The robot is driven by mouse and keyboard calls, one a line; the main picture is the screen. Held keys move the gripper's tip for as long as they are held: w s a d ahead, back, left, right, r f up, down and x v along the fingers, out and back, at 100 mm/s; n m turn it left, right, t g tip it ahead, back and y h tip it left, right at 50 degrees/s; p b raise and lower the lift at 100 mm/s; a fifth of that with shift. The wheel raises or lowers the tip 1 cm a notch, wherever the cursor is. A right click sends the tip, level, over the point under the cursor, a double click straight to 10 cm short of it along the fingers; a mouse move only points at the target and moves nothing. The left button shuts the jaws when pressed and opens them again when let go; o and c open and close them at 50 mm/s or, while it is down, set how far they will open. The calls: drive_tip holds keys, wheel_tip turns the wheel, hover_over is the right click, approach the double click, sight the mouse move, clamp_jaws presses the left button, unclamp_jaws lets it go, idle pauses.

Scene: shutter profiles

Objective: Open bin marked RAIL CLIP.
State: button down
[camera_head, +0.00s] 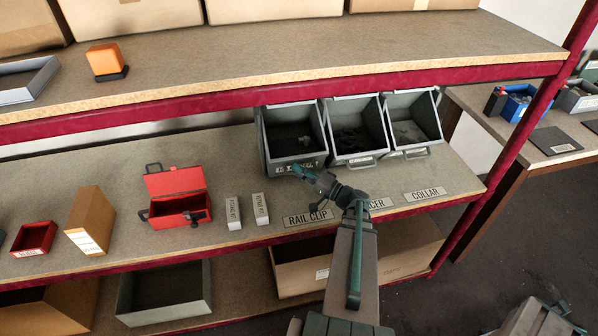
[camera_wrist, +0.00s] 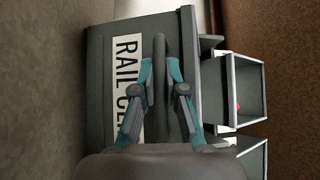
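The RAIL CLIP bin (camera_head: 292,160) is a dark grey, open-topped box, leftmost of three on the middle shelf. Its front fills much of the wrist view, with a white label (camera_wrist: 128,60) reading RAIL CLI and the rest covered by my finger. A dark bar handle (camera_wrist: 160,45) stands out from that front. My gripper (camera_wrist: 160,66) has one teal finger on each side of the handle, tips close against it, and looks shut on it. In the head view my gripper (camera_head: 305,176) is at the bin's front, hiding part of its lower edge.
Two similar bins, middle (camera_head: 360,158) and right (camera_head: 412,150), stand close beside it. Shelf-edge labels read RAIL CLIP (camera_head: 308,217), partly hidden CER, and COLLAR (camera_head: 425,194). An open red box (camera_head: 174,183) and two small pale blocks stand left. The upper shelf (camera_head: 290,75) overhangs behind.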

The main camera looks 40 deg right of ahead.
drive_tip(key=shift+f, duration=0.1)
idle(0.3)
drive_tip(key=f+b, duration=0.1)
drive_tip(key=b, duration=0.1)
drive_tip(key=f+b, duration=0.1)
drive_tip(key=b, duration=0.1)
drive_tip(key=shift+s+a, duration=0.2)
drive_tip(key=shift+s, duration=0.15)
drive_tip(key=shift+r, duration=0.2)
drive_tip(key=c, duration=1.2)
unclamp_jaws()
drive_tip(key=v, duration=1.2)
